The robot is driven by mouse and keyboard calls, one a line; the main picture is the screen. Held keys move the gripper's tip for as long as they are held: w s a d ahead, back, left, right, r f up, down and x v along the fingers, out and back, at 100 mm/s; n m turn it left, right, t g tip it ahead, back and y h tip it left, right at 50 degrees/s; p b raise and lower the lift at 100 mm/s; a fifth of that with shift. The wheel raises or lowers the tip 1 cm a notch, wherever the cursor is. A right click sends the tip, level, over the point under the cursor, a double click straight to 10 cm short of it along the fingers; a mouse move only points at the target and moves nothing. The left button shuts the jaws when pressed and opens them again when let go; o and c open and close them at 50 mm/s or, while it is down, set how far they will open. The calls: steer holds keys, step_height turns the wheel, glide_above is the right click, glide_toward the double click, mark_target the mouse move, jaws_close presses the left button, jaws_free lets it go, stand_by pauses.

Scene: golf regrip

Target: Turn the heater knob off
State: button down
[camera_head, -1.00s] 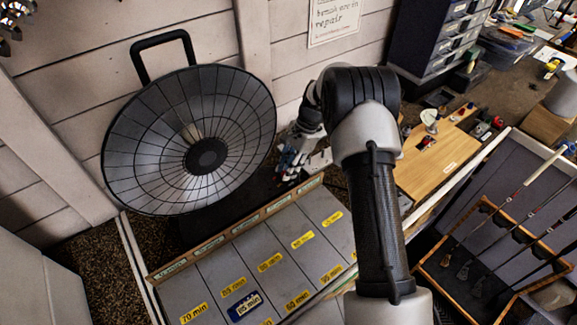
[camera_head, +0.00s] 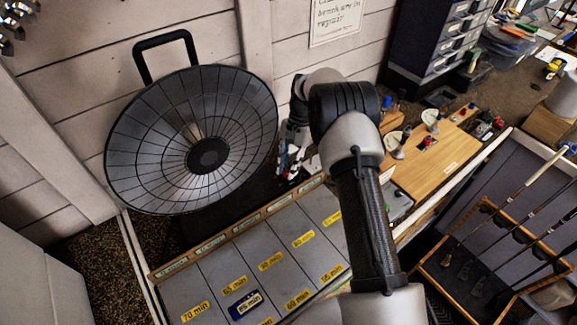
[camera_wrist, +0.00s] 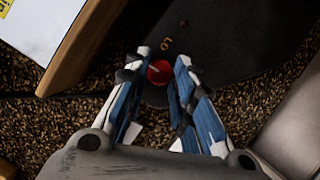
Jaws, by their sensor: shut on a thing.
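The heater (camera_head: 190,140) has a round black dish with a wire grille and a handle on top. It stands at the left against the plank wall. Its dark base (camera_wrist: 245,35) fills the upper part of the wrist view. The red heater knob (camera_wrist: 159,71) sits at the base's near edge, below a small "LO" label. A pale mark shows on the knob. My gripper (camera_wrist: 160,66) is shut on the knob, one blue-and-white finger on each side. In the head view my gripper (camera_head: 285,166) is right of the dish, and the knob is hidden there.
A grey sorting board (camera_head: 230,266) with yellow minute labels and a wooden rail lies in front of the heater. A blue tag (camera_head: 246,305) lies on it. A wooden bench (camera_head: 430,160) with small parts and a club rack (camera_head: 470,215) are at the right.

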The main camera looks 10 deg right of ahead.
steer(key=shift+f, duration=0.1)
steer(key=c, duration=1.3)
jaws_free()
steer(key=shift+c, duration=0.2)
steer(key=v, duration=1.2)
steer(key=shift+s, duration=0.1)
